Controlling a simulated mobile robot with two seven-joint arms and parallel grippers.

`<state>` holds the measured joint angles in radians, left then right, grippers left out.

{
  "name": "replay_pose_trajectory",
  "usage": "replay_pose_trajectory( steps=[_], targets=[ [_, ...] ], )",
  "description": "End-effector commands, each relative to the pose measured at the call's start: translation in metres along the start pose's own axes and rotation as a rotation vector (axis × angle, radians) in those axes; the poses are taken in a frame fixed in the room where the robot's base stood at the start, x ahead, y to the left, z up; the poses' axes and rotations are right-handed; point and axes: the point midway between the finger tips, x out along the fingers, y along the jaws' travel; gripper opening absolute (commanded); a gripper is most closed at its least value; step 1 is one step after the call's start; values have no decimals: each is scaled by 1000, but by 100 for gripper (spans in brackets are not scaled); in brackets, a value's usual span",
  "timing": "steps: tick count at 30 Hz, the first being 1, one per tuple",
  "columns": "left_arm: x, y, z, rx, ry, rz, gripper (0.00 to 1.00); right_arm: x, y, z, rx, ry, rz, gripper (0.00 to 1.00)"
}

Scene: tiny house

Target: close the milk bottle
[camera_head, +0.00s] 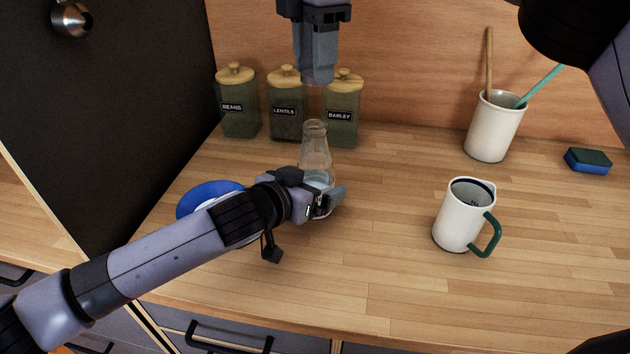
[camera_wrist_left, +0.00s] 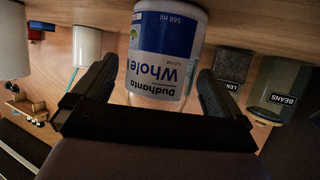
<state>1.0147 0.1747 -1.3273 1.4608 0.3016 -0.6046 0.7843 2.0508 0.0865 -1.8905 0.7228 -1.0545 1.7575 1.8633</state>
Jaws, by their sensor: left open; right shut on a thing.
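The milk bottle (camera_head: 316,150) stands upright on the wooden counter, clear glass with a narrow neck and no cap visible on its mouth. In the left wrist view the bottle (camera_wrist_left: 165,50) shows upside down with a blue and white label. My left gripper (camera_head: 328,202) is open low at the bottle, its fingers on either side of it with gaps visible in the left wrist view (camera_wrist_left: 155,95). My right gripper (camera_head: 317,78) points down above the bottle mouth, apart from it. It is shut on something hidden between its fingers.
Bean, lentil and barley jars (camera_head: 286,108) stand behind the bottle. A blue-rimmed plate (camera_head: 196,195) lies left, partly under my left arm. A white mug (camera_head: 458,220) with a green handle, a utensil cup (camera_head: 492,132) and a sponge (camera_head: 588,161) are right. Counter between bottle and mug is clear.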

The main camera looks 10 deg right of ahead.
Motion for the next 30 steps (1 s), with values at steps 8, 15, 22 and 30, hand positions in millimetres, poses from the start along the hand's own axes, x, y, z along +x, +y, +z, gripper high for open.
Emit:
replay_pose_trajectory(
  steps=[8,15,22,30],
  targets=[
    [1,0,0,0,0,0,100,0,0,0,0,0,0,16],
    [0,0,0,0,0,0,25,0,0,0,0,0,0,16],
    [0,0,0,0,0,0,23,21,0,0,-2,0,-4,16],
    [0,0,0,0,-1,0,23,50,0,0,0,0,0,16]
  ],
)
